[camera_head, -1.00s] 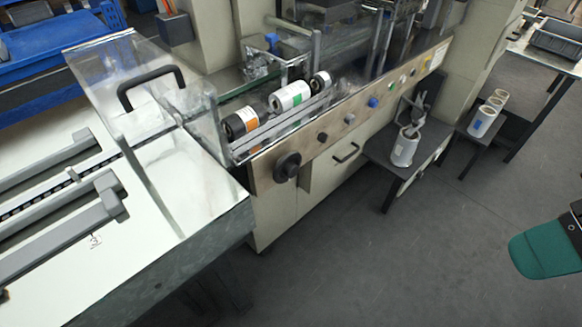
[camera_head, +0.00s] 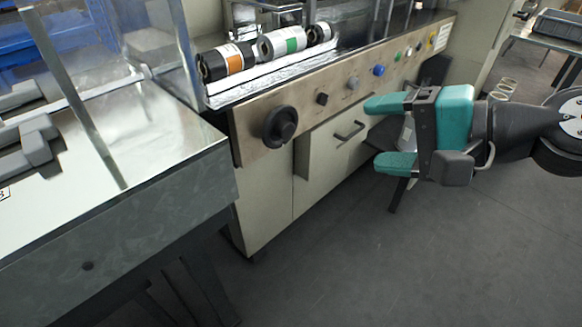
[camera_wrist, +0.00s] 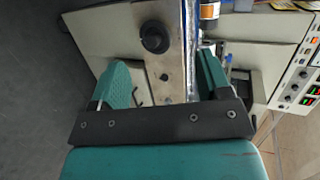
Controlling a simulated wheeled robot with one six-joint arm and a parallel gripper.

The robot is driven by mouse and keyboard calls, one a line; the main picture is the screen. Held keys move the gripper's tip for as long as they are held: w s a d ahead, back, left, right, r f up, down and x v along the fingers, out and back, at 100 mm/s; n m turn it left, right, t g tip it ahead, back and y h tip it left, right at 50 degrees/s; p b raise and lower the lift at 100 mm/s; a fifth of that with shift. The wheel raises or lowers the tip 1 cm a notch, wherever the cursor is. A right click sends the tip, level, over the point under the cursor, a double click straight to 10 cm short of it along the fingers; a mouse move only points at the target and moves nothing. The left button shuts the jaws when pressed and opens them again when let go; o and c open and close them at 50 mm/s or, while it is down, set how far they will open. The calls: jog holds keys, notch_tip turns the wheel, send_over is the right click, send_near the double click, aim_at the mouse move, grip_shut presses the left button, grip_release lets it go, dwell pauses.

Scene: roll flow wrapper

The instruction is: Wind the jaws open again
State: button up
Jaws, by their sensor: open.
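The black round handwheel (camera_head: 280,127) with a small crank knob sits at the left end of the machine's front panel (camera_head: 340,90). In the wrist view the handwheel (camera_wrist: 155,37) shows ahead, between and beyond my fingers. My gripper (camera_head: 388,133) is open and empty, its two green fingers pointing left toward the handwheel, with a clear gap between them and it. In the wrist view my gripper (camera_wrist: 163,72) also stands open with nothing between the fingers. I cannot make out the machine's jaws.
A drawer handle (camera_head: 350,130) sticks out below the panel, between my gripper and the handwheel. Small knobs and buttons (camera_head: 378,70) line the panel. Several film rolls (camera_head: 283,42) lie behind it. A metal-sided table (camera_head: 120,215) stands at the left. The floor in front is clear.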

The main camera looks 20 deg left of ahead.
jog(key=w+a+f+m+t+y+b, duration=0.1)
jog(key=w+a+f+m+t+b, duration=0.2)
jog(key=f+m+b, duration=0.4)
jog(key=w+a+f+m+t+y+b, duration=0.15)
jog(key=w+f+m+b, duration=0.3)
jog(key=f, duration=0.45)
send_near(288, 132)
jog(key=shift+t+y, duration=0.25)
jog(key=shift+t, duration=0.2)
jog(key=x, duration=0.9)
jog(key=shift+s+f, duration=0.15)
jog(key=shift+f, duration=0.2)
jog(key=c, duration=0.9)
